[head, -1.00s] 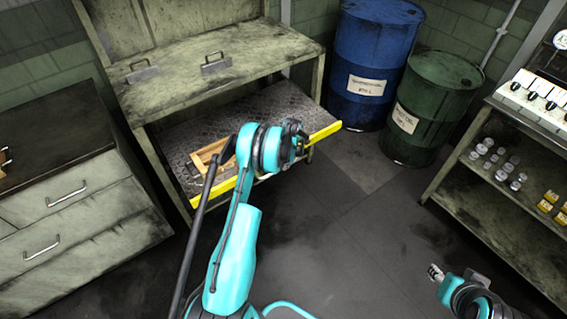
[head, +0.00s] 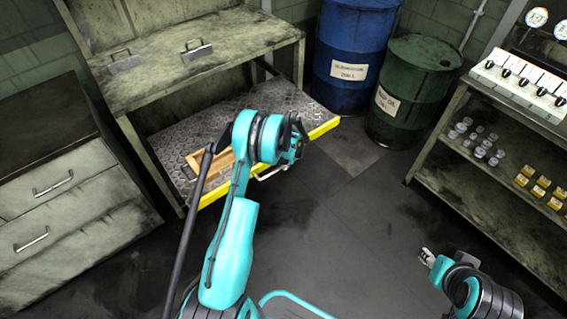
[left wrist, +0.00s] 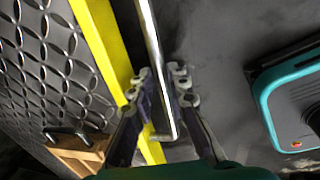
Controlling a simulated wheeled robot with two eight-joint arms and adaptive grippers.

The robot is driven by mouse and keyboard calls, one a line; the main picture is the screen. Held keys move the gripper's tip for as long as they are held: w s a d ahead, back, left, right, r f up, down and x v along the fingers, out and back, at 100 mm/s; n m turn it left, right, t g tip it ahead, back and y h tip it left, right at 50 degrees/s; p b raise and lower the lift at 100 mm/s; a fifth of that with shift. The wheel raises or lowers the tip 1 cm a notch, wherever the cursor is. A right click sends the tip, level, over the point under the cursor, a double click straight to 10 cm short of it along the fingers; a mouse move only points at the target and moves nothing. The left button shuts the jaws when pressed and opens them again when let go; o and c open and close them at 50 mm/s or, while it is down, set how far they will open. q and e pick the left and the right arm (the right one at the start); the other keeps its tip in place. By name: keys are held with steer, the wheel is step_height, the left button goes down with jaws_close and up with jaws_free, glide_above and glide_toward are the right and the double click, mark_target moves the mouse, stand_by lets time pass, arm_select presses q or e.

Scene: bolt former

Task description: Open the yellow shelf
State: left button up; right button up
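The yellow shelf (head: 262,164) is a diamond-plate board with a yellow front edge, standing out from under the worn metal bench. It also shows in the left wrist view (left wrist: 104,38). A metal bar handle (head: 268,173) is fixed to its front. My left gripper (head: 294,152) is at this handle. In the left wrist view, my left gripper's fingers (left wrist: 162,84) lie on both sides of the handle (left wrist: 154,45) and appear shut on it. My right gripper (head: 428,257) is low on the right, away from the shelf, too small to judge.
A wooden frame (head: 205,160) lies on the shelf. The bench (head: 215,58) stands above it. A drawer cabinet (head: 62,200) is at left. Blue (head: 350,45) and green (head: 412,90) barrels stand behind right. A shelf unit (head: 490,170) is at right. The middle floor is clear.

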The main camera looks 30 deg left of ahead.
arm_select(q)
steer(key=shift+o, duration=0.9)
step_height(320, 180, up, 12)
steer(key=d, duration=0.2)
steer(key=shift+s, duration=0.45)
steer(key=shift+d+f, duration=0.1)
steer(key=s+d+r+m+t, duration=0.2)
steer(key=s+d+r+m, duration=0.3)
steer(key=r+m, duration=0.3)
steer(key=s+d+r+m+t, duration=0.1)
steer(key=s+d+r+m, duration=0.4)
steer(key=r, duration=0.4)
steer(key=s+d+r+m+t+h, duration=0.1)
steer(key=s+d+m, duration=0.2)
steer(key=s+m, duration=0.6)
steer(key=s+d+r+m+t+h, duration=0.1)
steer(key=s+d+m, duration=0.3)
steer(key=s+m, duration=0.4)
steer(key=shift+s+r+m+t, duration=0.35)
steer(key=shift+m+t, duration=0.35)
